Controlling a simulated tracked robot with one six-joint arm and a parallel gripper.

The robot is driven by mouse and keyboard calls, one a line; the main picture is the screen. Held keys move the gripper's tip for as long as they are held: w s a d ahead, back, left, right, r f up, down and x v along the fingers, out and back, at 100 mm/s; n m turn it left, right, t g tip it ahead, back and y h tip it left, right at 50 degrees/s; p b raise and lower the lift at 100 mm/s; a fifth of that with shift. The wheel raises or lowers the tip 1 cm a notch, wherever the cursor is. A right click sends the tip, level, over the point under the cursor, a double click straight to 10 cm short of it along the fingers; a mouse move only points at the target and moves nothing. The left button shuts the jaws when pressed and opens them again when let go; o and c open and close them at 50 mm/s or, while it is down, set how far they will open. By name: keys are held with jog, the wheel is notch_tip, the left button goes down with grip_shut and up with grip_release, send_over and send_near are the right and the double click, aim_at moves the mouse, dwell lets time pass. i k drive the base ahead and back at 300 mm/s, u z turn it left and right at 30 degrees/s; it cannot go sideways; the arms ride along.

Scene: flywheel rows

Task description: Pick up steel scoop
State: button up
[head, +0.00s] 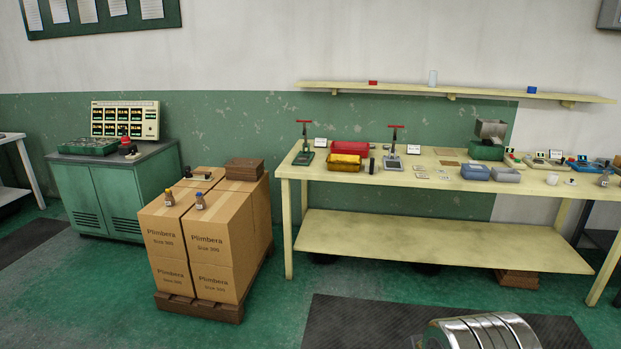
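I cannot make out a steel scoop for certain. A grey metal, box-like piece (491,129) sits above a dark green bin (486,152) on the right part of the long cream workbench (425,178); it is too small to tell whether it is a scoop. My gripper is not in view.
The bench holds red-handled presses (392,147), a yellow bin (343,163), a blue bin (474,172) and a grey bin (506,175). Stacked cartons (219,245) stand on a pallet at left, before a green cabinet (118,190). Green floor lies clear between cartons and bench.

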aim_at(371, 169)
jog(key=i, duration=3.95)
jog(key=u, duration=0.1)
